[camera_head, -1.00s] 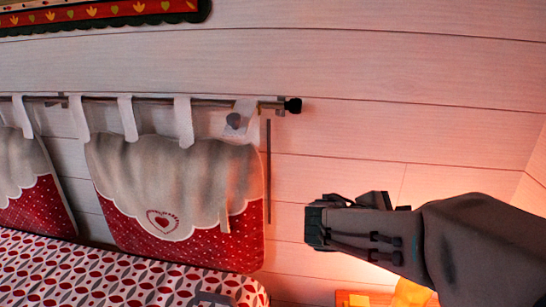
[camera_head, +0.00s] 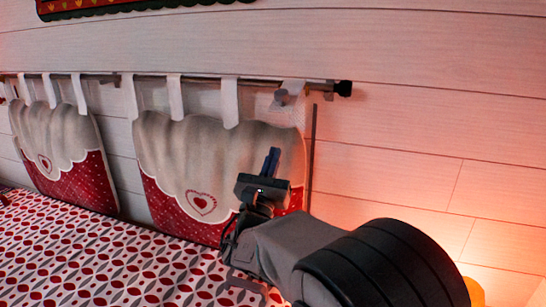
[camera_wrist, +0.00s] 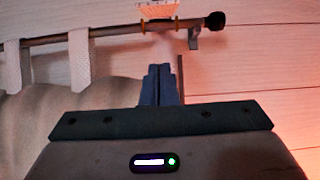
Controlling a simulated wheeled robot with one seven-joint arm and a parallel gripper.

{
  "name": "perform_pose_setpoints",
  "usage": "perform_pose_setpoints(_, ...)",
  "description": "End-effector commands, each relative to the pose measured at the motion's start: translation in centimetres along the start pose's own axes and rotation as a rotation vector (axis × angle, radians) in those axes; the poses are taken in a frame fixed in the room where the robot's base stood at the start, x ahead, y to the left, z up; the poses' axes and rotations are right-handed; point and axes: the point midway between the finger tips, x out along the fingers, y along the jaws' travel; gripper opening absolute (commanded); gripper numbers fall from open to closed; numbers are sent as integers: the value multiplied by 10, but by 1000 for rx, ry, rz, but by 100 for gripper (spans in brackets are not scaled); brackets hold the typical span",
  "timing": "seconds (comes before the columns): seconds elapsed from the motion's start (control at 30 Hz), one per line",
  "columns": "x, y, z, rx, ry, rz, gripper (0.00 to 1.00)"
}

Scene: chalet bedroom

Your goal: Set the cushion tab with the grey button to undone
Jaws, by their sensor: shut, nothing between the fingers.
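The cushion (camera_head: 165,150) hangs by white tabs from a wall rod, grey above and red with a heart below. At its right end is the pale tab (camera_head: 294,91) with the grey button (camera_head: 281,96). The head view is too small to tell whether it is fastened. My gripper (camera_head: 272,150) is shut and empty, in front of the cushion's right part, pointing up, below the button. In the wrist view, the fingertips (camera_wrist: 159,70) are below the rod and a patterned pale patch (camera_wrist: 158,9) above it; the button is not discernible there.
The metal rod (camera_head: 255,82) ends at the right in a black knob (camera_head: 344,88), with a bracket near it. A second cushion (camera_head: 55,150) hangs at left. A patterned bedspread (camera_head: 80,255) lies below. The wall to the right is bare.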

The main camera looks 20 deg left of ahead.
Motion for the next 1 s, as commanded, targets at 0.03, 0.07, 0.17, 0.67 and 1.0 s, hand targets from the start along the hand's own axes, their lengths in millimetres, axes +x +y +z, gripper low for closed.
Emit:
perform_pose_setpoints(0.03,13,-1,2,0,-1,-3,0)
perform_pose_setpoints(0.07,20,-1,2,0,-1,-4,0)
perform_pose_setpoints(0.17,42,-1,2,0,0,-2,0)
perform_pose_setpoints(0.67,79,-1,38,2,2,-1,0)
perform_pose_setpoints(1.0,79,-1,39,1,3,-1,0)
